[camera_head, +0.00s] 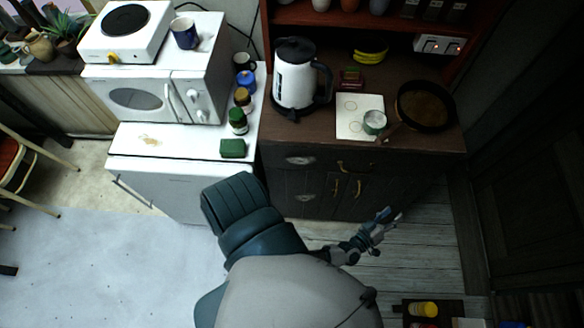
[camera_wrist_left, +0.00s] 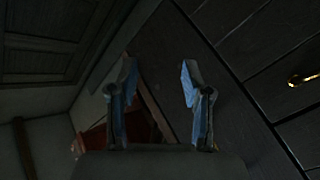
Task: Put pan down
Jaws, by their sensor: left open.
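The pan (camera_head: 426,105) is dark and round with a brownish inside. It rests on the right end of the dark wooden cabinet top (camera_head: 330,141) in the head view, its handle pointing down and left toward the front edge. My left gripper (camera_head: 384,224) is in front of the cabinet, below the level of its top and apart from the pan. In the left wrist view its two fingers (camera_wrist_left: 160,80) are spread, with nothing between them. The pan cannot be made out in that view. My right gripper is not in view.
A white kettle (camera_head: 296,80), a pale board (camera_head: 359,117) and a green-white tin (camera_head: 374,122) stand left of the pan. Shelves rise behind. A white fridge, microwave (camera_head: 150,97) and jars are further left. A small table (camera_head: 433,308) is at bottom right.

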